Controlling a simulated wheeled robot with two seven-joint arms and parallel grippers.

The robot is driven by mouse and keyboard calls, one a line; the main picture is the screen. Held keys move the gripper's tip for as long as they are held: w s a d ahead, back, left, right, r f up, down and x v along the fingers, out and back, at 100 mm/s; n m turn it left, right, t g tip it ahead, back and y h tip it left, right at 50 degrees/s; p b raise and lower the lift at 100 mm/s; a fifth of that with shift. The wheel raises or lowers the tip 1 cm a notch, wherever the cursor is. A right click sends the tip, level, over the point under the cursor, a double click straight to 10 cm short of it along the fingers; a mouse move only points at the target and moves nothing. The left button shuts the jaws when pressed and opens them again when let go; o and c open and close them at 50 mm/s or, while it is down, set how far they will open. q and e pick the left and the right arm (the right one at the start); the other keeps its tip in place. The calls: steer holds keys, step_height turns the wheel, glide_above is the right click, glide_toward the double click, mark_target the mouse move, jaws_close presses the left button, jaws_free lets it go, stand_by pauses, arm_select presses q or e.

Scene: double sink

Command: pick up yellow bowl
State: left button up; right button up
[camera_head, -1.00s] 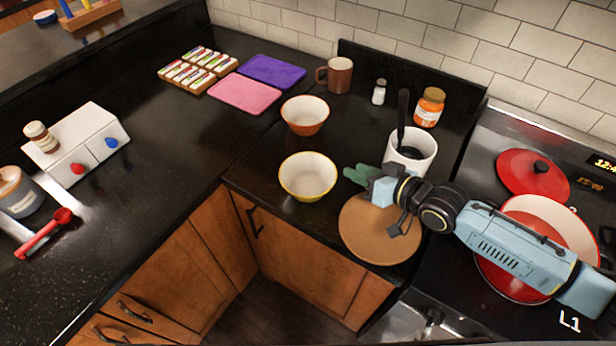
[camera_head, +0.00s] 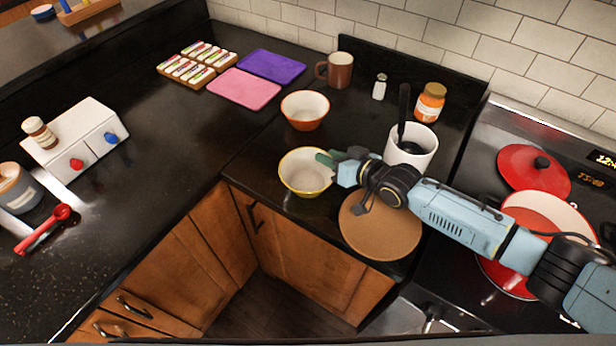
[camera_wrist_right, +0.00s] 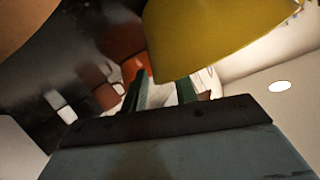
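The yellow bowl (camera_head: 304,181), yellow outside and cream inside, stands upright on the black counter in the head view. My right gripper (camera_head: 341,158) reaches in from the right, its green fingers at the bowl's right rim, one overlapping the rim. In the right wrist view the bowl's yellow outer side (camera_wrist_right: 205,35) fills the upper middle, close to the fingers. The two fingers (camera_wrist_right: 178,90) stand apart there, with a gap between them. I cannot tell whether they touch the bowl. My left gripper is not in view.
An orange bowl (camera_head: 305,122) stands just behind. A round brown board (camera_head: 380,235) lies under my right arm, with a white utensil pot (camera_head: 424,152) behind it. A red pot (camera_head: 505,278) is on the stove at right.

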jaws_close()
steer(key=shift+r, duration=0.2)
